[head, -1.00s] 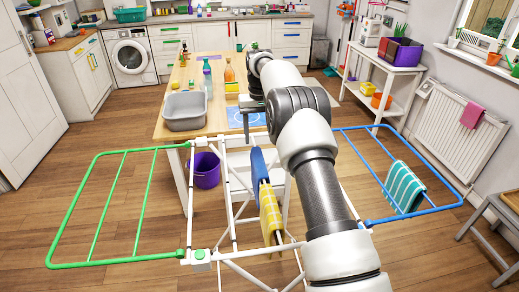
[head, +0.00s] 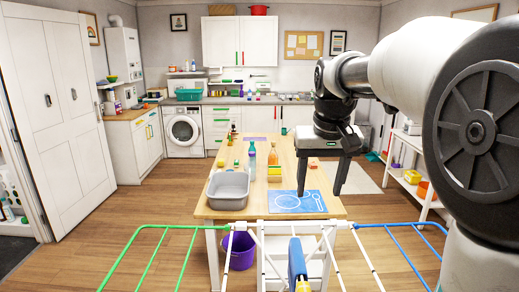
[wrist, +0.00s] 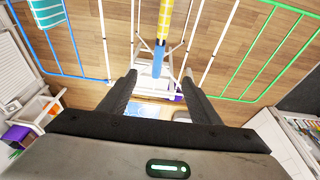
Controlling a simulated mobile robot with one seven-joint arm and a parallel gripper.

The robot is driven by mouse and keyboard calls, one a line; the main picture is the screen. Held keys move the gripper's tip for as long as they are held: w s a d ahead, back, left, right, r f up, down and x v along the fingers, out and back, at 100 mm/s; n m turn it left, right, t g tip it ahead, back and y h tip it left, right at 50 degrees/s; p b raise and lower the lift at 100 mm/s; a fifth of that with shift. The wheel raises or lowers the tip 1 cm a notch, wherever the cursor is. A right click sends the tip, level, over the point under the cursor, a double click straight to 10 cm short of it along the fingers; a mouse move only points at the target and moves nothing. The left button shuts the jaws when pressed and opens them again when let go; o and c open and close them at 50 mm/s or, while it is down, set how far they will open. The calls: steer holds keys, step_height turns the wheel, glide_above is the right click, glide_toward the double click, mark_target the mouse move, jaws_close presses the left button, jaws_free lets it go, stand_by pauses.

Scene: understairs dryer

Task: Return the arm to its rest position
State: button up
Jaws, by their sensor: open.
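My arm reaches in from the right of the head view, bent high, and my gripper (head: 320,192) points down over the wooden table. Its two dark fingers are spread apart with nothing between them. In the wrist view, both fingers of my gripper (wrist: 159,80) show apart and empty. Beyond them are a blue cloth (wrist: 157,61) and a yellow patterned cloth (wrist: 165,20) hanging on the drying rack. In the head view, the blue cloth (head: 296,262) shows at the bottom edge.
The wooden table (head: 232,207) holds a grey basin (head: 228,190), a blue mat (head: 298,202) and several bottles. The rack's green wing (head: 150,258) and blue wing (head: 408,255) spread at the front. A purple bucket (head: 240,250) stands below. Floor at left is clear.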

steer(key=s+f+t+p, duration=0.1)
steer(key=s+f, duration=0.3)
steer(key=s, duration=2)
steer(key=shift+s+t+p, duration=0.2)
steer(key=shift+t+p, duration=0.1)
steer(key=shift+t, duration=0.5)
